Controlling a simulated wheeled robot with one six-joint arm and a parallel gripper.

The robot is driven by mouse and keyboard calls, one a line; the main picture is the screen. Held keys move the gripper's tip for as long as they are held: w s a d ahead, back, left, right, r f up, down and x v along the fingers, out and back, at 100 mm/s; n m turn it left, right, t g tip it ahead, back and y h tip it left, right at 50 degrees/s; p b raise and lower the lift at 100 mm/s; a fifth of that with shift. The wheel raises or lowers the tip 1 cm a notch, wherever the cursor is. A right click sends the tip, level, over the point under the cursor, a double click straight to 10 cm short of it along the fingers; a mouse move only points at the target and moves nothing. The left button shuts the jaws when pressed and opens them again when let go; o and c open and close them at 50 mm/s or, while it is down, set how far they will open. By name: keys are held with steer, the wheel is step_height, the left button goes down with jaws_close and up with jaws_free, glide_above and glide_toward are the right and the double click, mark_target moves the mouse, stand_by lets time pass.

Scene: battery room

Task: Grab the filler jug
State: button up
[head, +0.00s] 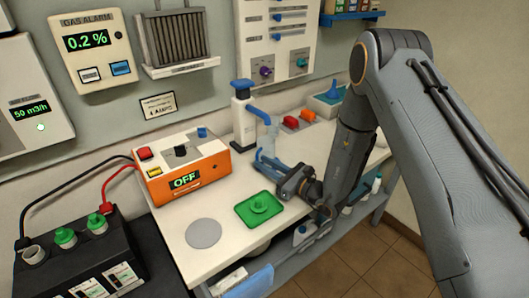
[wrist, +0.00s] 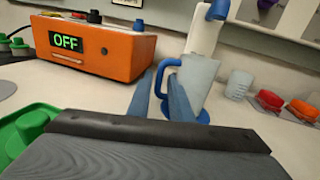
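The filler jug (wrist: 201,80) is pale blue-grey with a blue handle on its left side in the wrist view. In the head view the jug (head: 268,142) stands upright on the bench under a blue spout, partly hidden by my gripper. My gripper (wrist: 161,92) has two blue fingers with a gap between them. The jug's handle shows in line with this gap, and the right finger overlaps the jug's lower part. In the head view my gripper (head: 272,164) is low over the bench, close to the jug. Whether the fingers touch the handle is unclear.
A white dispenser (head: 243,115) with a blue top stands behind the jug. An orange power box (head: 187,168) reading OFF is left. A green tray (head: 259,209) and grey disc (head: 203,234) lie in front. A clear cup (wrist: 239,84) and red and orange pieces are right.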

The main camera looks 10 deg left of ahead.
steer(key=shift+w+a, duration=0.25)
steer(key=shift+a, duration=0.2)
jaws_close()
steer(key=shift+r, duration=0.2)
steer(key=shift+d+r+b, duration=0.1)
steer(key=shift+r+b, duration=0.85)
steer(key=shift+r, duration=0.6)
steer(key=b+v, duration=0.5)
steer(key=v, duration=1.2)
steer(key=shift+s+d+f, duration=0.15)
steer(key=shift+s+d, duration=0.1)
steer(key=shift+d, duration=0.05)
steer(key=shift+d, duration=0.1)
